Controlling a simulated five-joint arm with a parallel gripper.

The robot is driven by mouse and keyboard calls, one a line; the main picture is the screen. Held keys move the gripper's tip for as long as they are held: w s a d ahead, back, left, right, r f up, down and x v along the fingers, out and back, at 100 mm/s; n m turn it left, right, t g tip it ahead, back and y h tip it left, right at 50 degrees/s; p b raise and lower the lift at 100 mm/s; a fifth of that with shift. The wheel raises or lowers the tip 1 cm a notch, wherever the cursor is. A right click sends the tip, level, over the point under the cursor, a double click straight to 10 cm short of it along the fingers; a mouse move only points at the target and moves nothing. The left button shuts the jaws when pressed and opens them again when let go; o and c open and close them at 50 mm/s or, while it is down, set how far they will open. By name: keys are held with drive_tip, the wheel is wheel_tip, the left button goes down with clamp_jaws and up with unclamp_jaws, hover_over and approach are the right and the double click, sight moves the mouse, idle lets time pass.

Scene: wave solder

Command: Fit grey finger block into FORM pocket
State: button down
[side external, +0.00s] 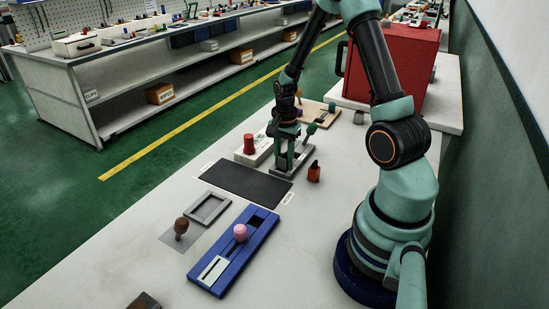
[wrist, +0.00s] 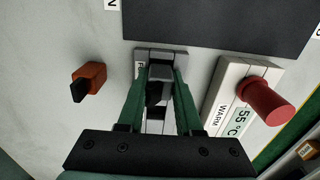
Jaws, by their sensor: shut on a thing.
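My gripper (side external: 291,158) is low over the grey FORM fixture (side external: 304,153) on the white table in the side view. In the wrist view, my gripper (wrist: 162,84) has its two green fingers close together, shut on the grey finger block (wrist: 160,71). The block is at the fixture (wrist: 172,53), mostly hidden between the fingers. A dark opening and a pale strip show between the fingers. I cannot tell how deep the block sits in the pocket. The fixture's label is partly covered; only an "F" shows.
An orange-and-black part (side external: 314,171) stands close right of the fixture. A white WARM 55 °C unit with a red knob (side external: 249,144) is on its left. A dark mat (side external: 246,182) lies in front. A blue tray (side external: 262,226) with a pink knob lies nearer.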

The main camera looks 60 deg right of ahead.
drive_tip(key=shift+r, duration=0.3)
idle(0.5)
drive_tip(key=shift+f, duration=0.45)
idle(0.8)
drive_tip(key=shift+r, duration=0.45)
drive_tip(key=shift+f, duration=0.45)
idle(0.8)
drive_tip(key=shift+r, duration=0.3)
idle(0.5)
drive_tip(key=c, duration=0.5)
unclamp_jaws()
